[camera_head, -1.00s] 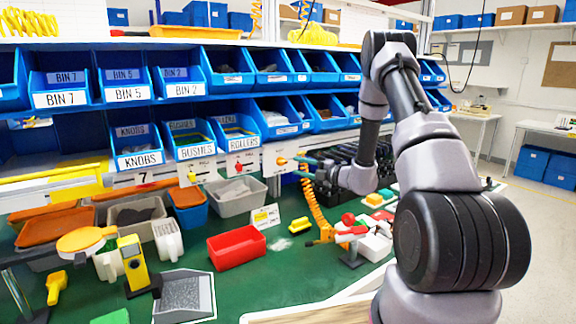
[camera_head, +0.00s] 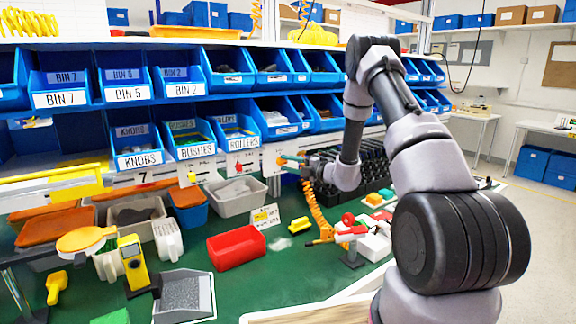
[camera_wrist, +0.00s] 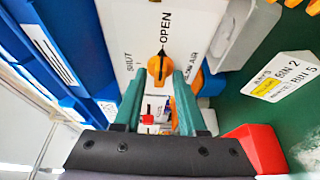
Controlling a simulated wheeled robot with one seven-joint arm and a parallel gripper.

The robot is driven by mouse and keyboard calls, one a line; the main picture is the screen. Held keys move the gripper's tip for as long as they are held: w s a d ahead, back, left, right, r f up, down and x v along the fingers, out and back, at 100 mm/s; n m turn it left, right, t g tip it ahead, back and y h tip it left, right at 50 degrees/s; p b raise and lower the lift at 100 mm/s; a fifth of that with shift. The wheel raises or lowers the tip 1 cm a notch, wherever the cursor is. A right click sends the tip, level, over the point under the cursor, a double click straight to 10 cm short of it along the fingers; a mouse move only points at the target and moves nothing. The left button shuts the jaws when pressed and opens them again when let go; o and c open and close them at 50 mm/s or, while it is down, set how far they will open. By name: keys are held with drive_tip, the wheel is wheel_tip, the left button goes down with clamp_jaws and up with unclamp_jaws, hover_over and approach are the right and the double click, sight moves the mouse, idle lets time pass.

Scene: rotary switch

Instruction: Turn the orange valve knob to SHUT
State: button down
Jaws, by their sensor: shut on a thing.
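The orange valve knob (camera_wrist: 159,68) sits on a white panel (camera_wrist: 118,18) in the wrist view. Its dark pointer faces the word OPEN; the word SHUT is printed to its left. My gripper (camera_wrist: 160,74) has its two teal fingers on either side of the knob, shut on it. In the head view my gripper (camera_head: 284,161) reaches the panel (camera_head: 268,151) from the right, and its fingertips mostly cover the knob.
Blue bins (camera_head: 138,146) line the shelves above and left of the panel. A grey bin (camera_head: 238,197), a red bin (camera_head: 236,248) and an orange coiled hose (camera_head: 318,212) are below. Black racks (camera_head: 372,160) stand behind my forearm.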

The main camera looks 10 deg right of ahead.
drive_tip(key=n, duration=0.1)
drive_tip(key=n+h, duration=0.1)
drive_tip(key=n+g, duration=0.1)
drive_tip(key=n, duration=0.1)
drive_tip(key=shift+r+h, duration=0.25)
drive_tip(key=shift+h, duration=0.15)
drive_tip(key=n, duration=0.1)
drive_tip(key=n+h, duration=0.1)
drive_tip(key=n, duration=0.1)
drive_tip(key=shift+s+a+r+h, duration=0.1)
drive_tip(key=shift+a+h, duration=0.05)
drive_tip(key=shift+h, duration=0.15)
drive_tip(key=n+h, duration=0.1)
drive_tip(key=n, duration=0.1)
drive_tip(key=n+h, duration=0.1)
drive_tip(key=n, duration=0.1)
drive_tip(key=shift+s+a+r+h, duration=0.1)
drive_tip(key=shift+a+h, duration=0.15)
drive_tip(key=shift+h, duration=0.05)
drive_tip(key=shift+n+t+h, duration=0.3)
drive_tip(key=shift+n+h, duration=0.5)
drive_tip(key=shift+n, duration=0.4)
drive_tip(key=c, duration=0.8)
unclamp_jaws()
drive_tip(key=shift+c, duration=0.2)
